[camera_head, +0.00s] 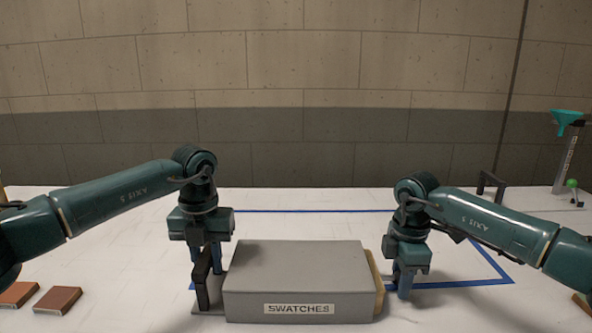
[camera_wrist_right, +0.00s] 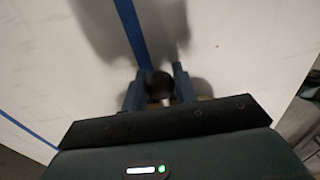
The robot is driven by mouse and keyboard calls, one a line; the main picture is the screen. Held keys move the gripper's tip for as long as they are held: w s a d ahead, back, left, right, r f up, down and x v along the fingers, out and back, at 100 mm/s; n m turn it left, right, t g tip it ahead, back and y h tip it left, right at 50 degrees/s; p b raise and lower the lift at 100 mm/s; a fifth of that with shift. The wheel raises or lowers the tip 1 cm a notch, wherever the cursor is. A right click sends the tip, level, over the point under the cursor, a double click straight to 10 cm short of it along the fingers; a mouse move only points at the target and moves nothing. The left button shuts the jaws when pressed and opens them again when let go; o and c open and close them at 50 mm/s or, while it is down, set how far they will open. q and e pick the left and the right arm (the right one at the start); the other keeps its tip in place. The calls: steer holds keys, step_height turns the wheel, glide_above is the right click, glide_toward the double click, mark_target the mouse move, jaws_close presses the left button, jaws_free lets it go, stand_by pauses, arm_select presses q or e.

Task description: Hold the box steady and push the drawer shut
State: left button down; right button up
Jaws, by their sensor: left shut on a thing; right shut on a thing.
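The grey box (camera_head: 295,265) labelled SWATCHES sits on the white table at the front middle. Its wooden drawer front (camera_head: 376,285) shows at the right end, close to the box; any remaining gap is hard to judge. A black upright handle (camera_head: 202,285) stands at the box's left end. My left gripper (camera_head: 206,262) is shut on this handle. My right gripper (camera_head: 404,285) is beside the drawer front. In the right wrist view its fingers (camera_wrist_right: 159,90) are shut on a dark round knob (camera_wrist_right: 160,83), with a little wood showing behind.
Two reddish-brown tiles (camera_head: 57,300) lie at the left front. Blue tape (camera_head: 300,211) marks the table behind and right of the box. The table behind the box is clear.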

arm_select(q)
steer(key=shift+d, duration=0.15)
arm_select(e)
steer(key=shift+a, duration=0.3)
steer(key=shift+a, duration=0.9)
steer(key=o, duration=1.2)
steer(key=shift+d, duration=0.15)
steer(key=shift+c, duration=0.2)
step_height(320, 180, up, 12)
arm_select(q)
steer(key=c, duration=1.1)
jaws_free()
